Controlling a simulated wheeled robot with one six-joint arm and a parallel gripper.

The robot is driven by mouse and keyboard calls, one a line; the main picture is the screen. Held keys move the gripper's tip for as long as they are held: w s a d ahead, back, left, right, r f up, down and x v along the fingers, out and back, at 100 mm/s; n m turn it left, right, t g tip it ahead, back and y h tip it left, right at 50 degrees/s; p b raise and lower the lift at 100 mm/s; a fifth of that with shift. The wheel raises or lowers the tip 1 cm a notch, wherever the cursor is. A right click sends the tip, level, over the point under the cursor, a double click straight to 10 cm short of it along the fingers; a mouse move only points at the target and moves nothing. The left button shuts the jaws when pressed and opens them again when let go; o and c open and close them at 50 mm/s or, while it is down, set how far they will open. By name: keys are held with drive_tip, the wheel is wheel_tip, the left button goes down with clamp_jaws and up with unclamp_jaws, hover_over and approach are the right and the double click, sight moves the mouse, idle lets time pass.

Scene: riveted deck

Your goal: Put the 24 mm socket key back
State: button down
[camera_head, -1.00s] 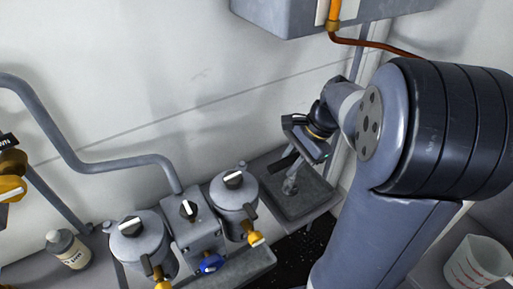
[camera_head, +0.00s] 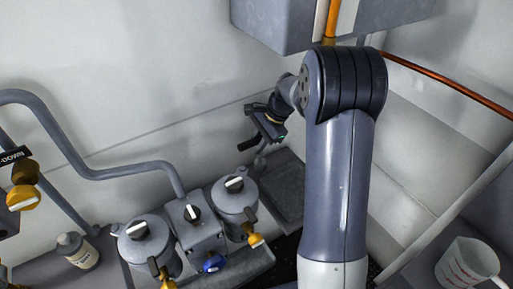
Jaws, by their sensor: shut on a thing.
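My gripper (camera_head: 262,140) is raised in front of the back wall, above and just behind the right-hand grey canister. It is shut on a small grey metal piece, which I take to be the socket key (camera_head: 260,160). The piece hangs below the fingers, and its lower part is hard to make out against the canister and tray. A shallow dark grey tray (camera_head: 287,192) lies on the bench below and to the right of my gripper. Its near right part is hidden by my arm.
Two grey canisters (camera_head: 146,236) (camera_head: 235,197) with yellow valves flank a grey block (camera_head: 197,222) with a blue knob. A labelled bottle (camera_head: 82,252) stands left, a measuring jug (camera_head: 467,265) right. A grey pipe (camera_head: 110,168) runs along the wall; a grey box (camera_head: 275,22) hangs above.

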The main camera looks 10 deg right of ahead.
sight(257, 161)
drive_tip(key=shift+f, duration=0.85)
drive_tip(key=shift+w+f+p, duration=0.15)
drive_tip(key=shift+f+p, duration=0.25)
drive_tip(key=shift+f, duration=0.25)
drive_tip(key=shift+f, duration=0.1)
drive_tip(key=c, duration=1.3)
unclamp_jaws()
drive_tip(key=shift+o, duration=0.2)
drive_tip(key=b+v, duration=0.1)
drive_tip(key=v, duration=1.1)
drive_tip(key=shift+a, duration=0.1)
